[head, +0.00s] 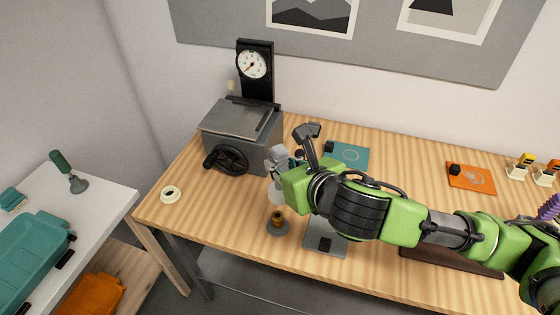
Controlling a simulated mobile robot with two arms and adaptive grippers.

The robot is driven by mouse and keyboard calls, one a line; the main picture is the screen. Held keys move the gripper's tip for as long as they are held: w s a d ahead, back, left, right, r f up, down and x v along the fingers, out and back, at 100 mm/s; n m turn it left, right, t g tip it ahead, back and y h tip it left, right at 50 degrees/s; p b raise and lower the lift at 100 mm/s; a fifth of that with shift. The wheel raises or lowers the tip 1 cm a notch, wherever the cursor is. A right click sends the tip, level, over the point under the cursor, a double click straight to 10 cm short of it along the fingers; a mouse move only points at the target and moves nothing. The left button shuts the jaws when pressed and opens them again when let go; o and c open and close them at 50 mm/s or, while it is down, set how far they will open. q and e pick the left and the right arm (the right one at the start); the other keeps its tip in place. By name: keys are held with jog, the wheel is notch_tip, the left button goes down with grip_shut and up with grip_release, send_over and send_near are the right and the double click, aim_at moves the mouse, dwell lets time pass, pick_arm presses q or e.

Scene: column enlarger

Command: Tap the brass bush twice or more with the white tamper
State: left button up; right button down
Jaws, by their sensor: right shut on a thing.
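The brass bush (278,217) stands on a round grey base near the front edge of the wooden table. The white tamper (275,194) shows just above the bush, roughly upright, with its upper part hidden by my gripper. My right gripper (279,168) is shut on the tamper and comes in from the right over the table. The tamper's lower end is close over the bush; I cannot tell whether they touch. My left gripper is not in view.
A grey box with a black handwheel (230,159) and a dial gauge (254,65) stands behind, to the left. A white ring (171,194) lies at the left. A grey plate (326,240) lies right of the bush, partly under my arm. Teal (352,156) and orange (472,178) plates lie farther right.

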jog(key=shift+w+a+r, duration=0.15)
jog(key=shift+a, duration=0.05)
jog(key=shift+w+a, duration=0.15)
jog(key=shift+w, duration=0.1)
jog(key=shift+w+f+b, duration=0.1)
jog(key=shift+f+b, duration=0.2)
jog(key=shift+f, duration=1)
jog(key=shift+f+b, duration=0.4)
jog(key=shift+b, duration=0.05)
jog(key=shift+f+b, duration=0.35)
jog(key=shift+f, duration=0.55)
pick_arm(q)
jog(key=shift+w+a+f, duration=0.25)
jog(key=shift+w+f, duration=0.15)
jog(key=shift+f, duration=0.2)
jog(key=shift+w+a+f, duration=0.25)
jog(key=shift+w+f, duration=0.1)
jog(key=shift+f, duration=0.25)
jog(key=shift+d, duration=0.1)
